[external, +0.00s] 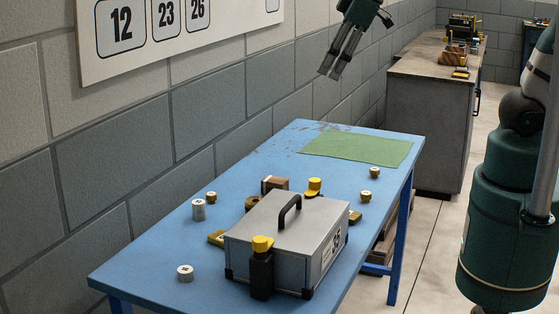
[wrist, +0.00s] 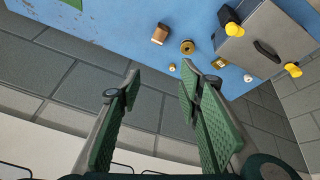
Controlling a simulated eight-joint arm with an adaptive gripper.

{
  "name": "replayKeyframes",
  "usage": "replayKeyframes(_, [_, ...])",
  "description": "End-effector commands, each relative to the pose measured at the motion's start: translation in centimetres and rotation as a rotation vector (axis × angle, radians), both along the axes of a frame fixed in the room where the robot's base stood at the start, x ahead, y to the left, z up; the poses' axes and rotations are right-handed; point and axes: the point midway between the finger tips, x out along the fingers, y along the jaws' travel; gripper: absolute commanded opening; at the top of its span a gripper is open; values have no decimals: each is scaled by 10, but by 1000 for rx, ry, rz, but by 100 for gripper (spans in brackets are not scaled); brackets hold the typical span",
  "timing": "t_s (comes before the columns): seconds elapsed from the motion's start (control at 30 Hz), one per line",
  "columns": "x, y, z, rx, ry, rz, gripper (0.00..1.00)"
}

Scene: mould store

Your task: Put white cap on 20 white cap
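In the external view, a white-topped cylinder (external: 198,209) stands upright near the table's wall-side edge. A shorter white-topped piece (external: 185,273) stands alone nearer the front left. Their small top markings are too small to read, so I cannot tell which is the 20. The wrist view shows small pale round pieces (wrist: 248,78) and (wrist: 172,67) near the table edge. My gripper (external: 329,71) hangs high above the far end of the table, well apart from everything. In the wrist view my gripper (wrist: 157,88) has its green-padded fingers wide apart with nothing between them.
A grey box (external: 283,232) with a black handle takes up the middle of the blue table (external: 150,245). A green mat (external: 355,149) lies clear.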

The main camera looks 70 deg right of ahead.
Motion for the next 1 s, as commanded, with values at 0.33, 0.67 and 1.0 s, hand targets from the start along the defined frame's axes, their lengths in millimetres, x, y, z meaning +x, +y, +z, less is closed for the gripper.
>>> replayKeyframes(0.33, [-54,-25,-6,75,-69,-172,36])
replayKeyframes(0.67, [-96,-42,-19,148,-133,-319,36])
replayKeyframes(1.0, [-109,-47,-26,176,-157,-374,36])
